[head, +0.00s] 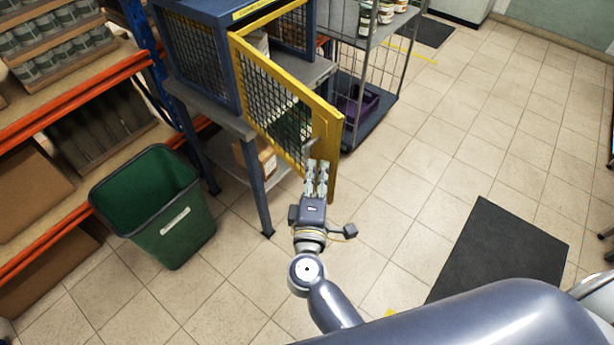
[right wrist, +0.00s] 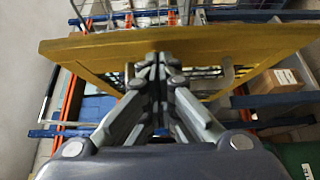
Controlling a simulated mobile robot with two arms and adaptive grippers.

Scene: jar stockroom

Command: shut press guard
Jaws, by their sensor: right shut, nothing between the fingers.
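The press guard (head: 282,112) is a yellow-framed mesh door on the blue press cage (head: 203,58). It stands swung open, out from the cage front. My right gripper (head: 317,172) is shut and empty, with its fingertips at the lower outer part of the guard's frame. In the right wrist view the shut fingers (right wrist: 157,72) point at the yellow guard frame (right wrist: 215,42); I cannot tell whether they touch it. A grey handle (right wrist: 226,75) shows on the guard to the right of the fingers. My left gripper is not in view.
A green bin (head: 165,215) stands on the floor left of the press table (head: 258,180). A wire trolley (head: 372,95) with jars is behind the guard. Orange shelving (head: 75,88) fills the left. The tiled floor to the right is clear around a dark mat (head: 500,250).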

